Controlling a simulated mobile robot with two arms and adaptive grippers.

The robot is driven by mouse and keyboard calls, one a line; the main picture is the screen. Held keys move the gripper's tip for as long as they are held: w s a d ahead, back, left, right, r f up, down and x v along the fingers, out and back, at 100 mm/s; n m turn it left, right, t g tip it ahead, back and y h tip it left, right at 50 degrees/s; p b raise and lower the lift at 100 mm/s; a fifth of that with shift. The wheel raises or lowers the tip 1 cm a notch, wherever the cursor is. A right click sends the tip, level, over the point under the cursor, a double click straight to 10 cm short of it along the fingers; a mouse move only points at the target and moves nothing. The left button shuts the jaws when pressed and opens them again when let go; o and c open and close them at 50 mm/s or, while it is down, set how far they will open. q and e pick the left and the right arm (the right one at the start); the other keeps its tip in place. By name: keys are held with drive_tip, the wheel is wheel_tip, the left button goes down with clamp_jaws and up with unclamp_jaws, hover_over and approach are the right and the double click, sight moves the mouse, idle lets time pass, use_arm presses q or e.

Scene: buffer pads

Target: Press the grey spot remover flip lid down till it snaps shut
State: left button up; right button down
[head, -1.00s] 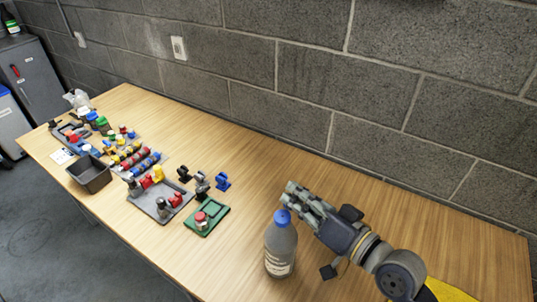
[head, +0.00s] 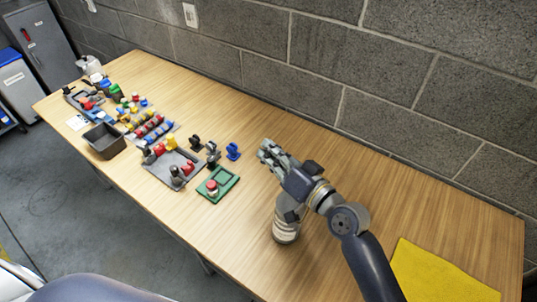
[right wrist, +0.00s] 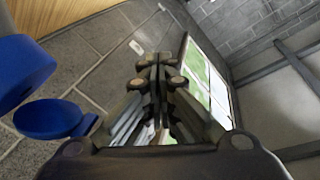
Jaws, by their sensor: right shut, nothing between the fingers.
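My left gripper is not in view.
Farther left are a grey tray (head: 160,177), a dark bin (head: 104,141) and several small colored parts. A yellow cloth (head: 440,272) lies at the right. The block wall (head: 420,80) runs behind the table.

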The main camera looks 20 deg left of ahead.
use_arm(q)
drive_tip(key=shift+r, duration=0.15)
use_arm(e)
drive_tip(key=shift+s+d+f, duration=0.1)
drive_tip(key=shift+s+f, duration=0.4)
drive_tip(key=shift+f, duration=0.2)
